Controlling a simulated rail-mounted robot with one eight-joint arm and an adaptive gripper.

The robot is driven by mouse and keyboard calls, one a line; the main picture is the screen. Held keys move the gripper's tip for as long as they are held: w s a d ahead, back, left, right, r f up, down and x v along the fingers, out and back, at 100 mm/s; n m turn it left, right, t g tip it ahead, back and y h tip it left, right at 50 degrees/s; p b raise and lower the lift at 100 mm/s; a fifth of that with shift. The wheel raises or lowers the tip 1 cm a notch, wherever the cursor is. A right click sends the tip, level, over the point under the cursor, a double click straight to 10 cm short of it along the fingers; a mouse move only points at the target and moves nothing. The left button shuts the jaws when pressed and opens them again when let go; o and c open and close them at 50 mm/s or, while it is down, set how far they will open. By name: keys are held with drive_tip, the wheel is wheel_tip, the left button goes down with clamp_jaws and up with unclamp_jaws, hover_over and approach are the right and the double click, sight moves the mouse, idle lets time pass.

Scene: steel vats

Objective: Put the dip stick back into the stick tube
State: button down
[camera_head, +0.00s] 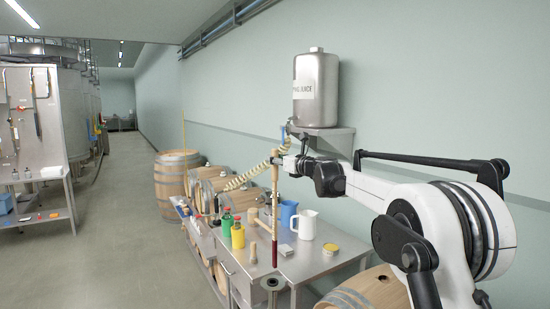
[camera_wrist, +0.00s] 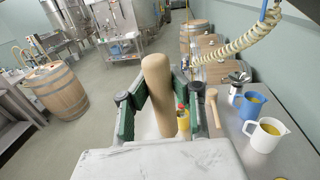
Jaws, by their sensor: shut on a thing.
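The dip stick (camera_head: 275,205) is a long pale wooden rod with a dark red lower end. It hangs about upright at the front of the steel table in the head view. My gripper (camera_head: 279,160) is shut on its upper part. In the wrist view the thick wooden top of the stick (camera_wrist: 158,90) stands between my green-padded fingers. The stick tube (camera_head: 272,284) appears as a round steel mouth at the table's front edge. The stick's dark end is just above it, with a small gap visible; exact alignment is hard to tell.
On the steel table (camera_head: 312,262) stand a white jug (camera_head: 307,225), a blue jug (camera_head: 288,213), a yellow bottle (camera_head: 238,235), a green bottle (camera_head: 226,222) and a small yellow tin (camera_head: 331,248). Barrels (camera_head: 177,180) stand behind. A steel juice tank (camera_head: 315,88) hangs on the wall, with a coiled hose (camera_head: 247,178).

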drive_tip(key=shift+a, duration=0.5)
drive_tip(key=shift+d, duration=0.15)
drive_tip(key=shift+f, duration=0.15)
drive_tip(key=b, duration=0.4)
hover_over(275, 206)
drive_tip(key=a, duration=0.1)
drive_tip(key=shift+w+f, duration=0.25)
drive_tip(key=shift+f, duration=1.2)
drive_tip(key=shift+w+f, duration=0.2)
drive_tip(key=shift+f, duration=1.25)
drive_tip(key=shift+f+b, duration=3.25)
drive_tip(key=shift+f, duration=2.75)
